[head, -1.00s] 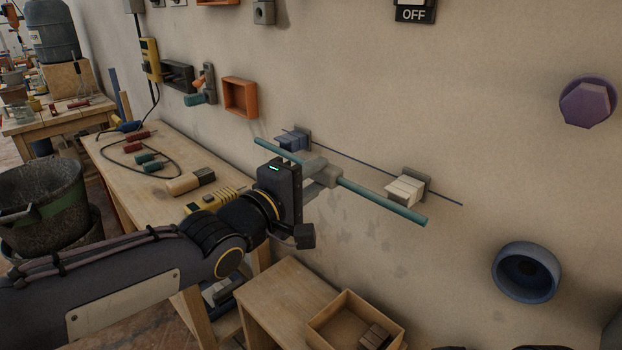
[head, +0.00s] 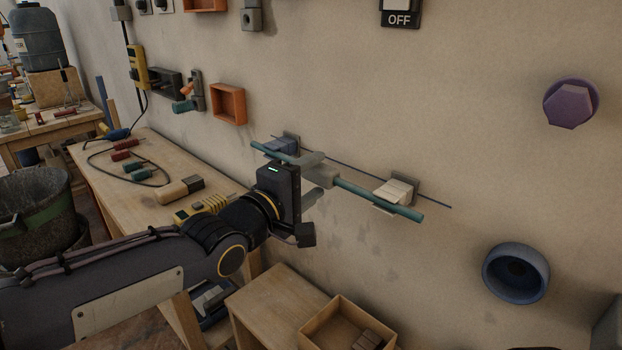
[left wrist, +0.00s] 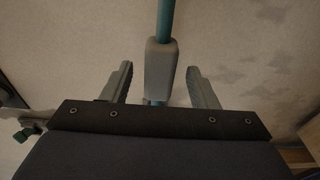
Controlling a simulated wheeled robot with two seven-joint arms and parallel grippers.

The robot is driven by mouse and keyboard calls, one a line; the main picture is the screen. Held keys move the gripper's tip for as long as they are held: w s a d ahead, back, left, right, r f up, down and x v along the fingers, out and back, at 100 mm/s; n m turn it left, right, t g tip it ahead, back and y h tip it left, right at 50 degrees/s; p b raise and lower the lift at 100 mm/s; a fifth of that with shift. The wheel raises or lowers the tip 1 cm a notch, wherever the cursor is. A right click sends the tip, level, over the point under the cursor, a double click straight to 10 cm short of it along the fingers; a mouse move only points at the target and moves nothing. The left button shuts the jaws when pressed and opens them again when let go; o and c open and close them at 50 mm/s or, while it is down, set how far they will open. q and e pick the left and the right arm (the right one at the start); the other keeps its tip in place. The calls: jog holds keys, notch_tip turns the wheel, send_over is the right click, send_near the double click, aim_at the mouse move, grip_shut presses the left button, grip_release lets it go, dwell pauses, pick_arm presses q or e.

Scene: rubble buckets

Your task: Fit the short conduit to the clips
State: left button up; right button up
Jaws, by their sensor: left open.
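The short conduit (head: 356,192) is a teal rod with a grey sleeve (head: 323,174) at its middle. My left gripper (head: 311,179) is open around the sleeve. In the left wrist view, its two fingers stand on either side of the sleeve (left wrist: 161,70), with a gap on each side. My right gripper is not in view.
A thin dark blue line (head: 350,170) runs along the wall behind the clips. A blue round fitting (head: 516,273) and a purple knob (head: 570,104) stick out to the right. Below are a workbench (head: 105,165) and an open wooden box (head: 318,325).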

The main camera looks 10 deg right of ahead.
pick_arm(q)
jog(key=s+a+f+m+y+p, duration=0.1)
jog(key=s+a+f+y, duration=0.25)
jog(key=a, duration=0.55)
jog(key=s+a+f+y, duration=0.3)
jog(key=a+f, duration=0.1)
jog(key=a, duration=0.5)
jog(key=s+a+f+m+y+p, duration=0.1)
jog(key=s+a+f+y, duration=0.2)
jog(key=a, duration=0.6)
jog(key=s+a+f+m+g, duration=0.25)
jog(key=s+f, duration=0.25)
jog(key=s, duration=0.3)
jog(key=s+a+f+m+g, duration=0.25)
jog(key=s+f+g, duration=0.2)
jog(key=s, duration=0.45)
notch_tip(320, 180, up, 21)
jog(key=t+p, duration=0.1)
jog(key=p, duration=2)
jog(key=shift+w+a+r+n+p, duration=0.15)
jog(key=shift+w+a+n+p, duration=0.15)
jog(key=shift+p, duration=0.05)
jog(key=shift+y, duration=0.25)
